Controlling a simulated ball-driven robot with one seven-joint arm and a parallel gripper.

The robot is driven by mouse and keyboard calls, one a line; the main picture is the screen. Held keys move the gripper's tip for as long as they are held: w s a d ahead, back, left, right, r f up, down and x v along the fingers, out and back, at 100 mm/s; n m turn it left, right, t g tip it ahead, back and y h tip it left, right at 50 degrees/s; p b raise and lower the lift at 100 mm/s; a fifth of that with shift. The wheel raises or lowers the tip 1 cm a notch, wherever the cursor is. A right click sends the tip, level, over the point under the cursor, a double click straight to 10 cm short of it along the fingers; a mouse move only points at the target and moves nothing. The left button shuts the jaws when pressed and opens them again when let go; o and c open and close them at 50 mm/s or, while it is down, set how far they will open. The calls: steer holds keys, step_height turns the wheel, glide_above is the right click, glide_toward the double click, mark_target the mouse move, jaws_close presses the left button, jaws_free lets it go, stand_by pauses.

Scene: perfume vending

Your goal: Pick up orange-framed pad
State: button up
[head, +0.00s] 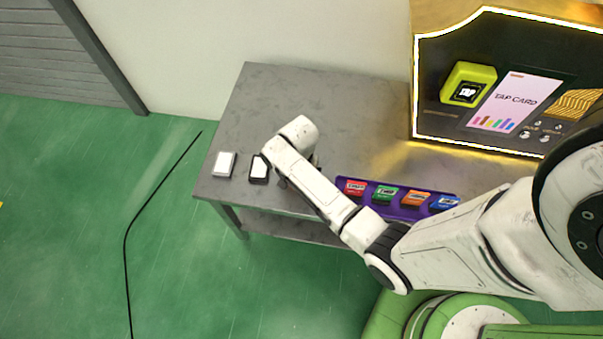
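I see no pad that is clearly orange-framed. An orange-topped block (416,198) sits in the purple tray (377,208) on the table; I cannot tell whether it is the pad meant. Left of my arm, a white pad with a black frame (259,169) and a white pad with a light grey frame (224,164) lie flat on the table. My wrist is over the table just right of the black-framed pad. My gripper's fingers are hidden by the arm, so I cannot tell whether they are open or hold anything. The table under the wrist is also hidden.
The grey table (320,97) is clear at the back. Red (355,187), green (384,194) and blue (444,203) blocks share the tray. A lit black vending panel (440,60) with a yellow tap reader (468,84) stands at the back right.

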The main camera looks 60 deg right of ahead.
steer(key=c, duration=1.1)
steer(key=shift+r, duration=0.1)
steer(key=shift+c, duration=0.2)
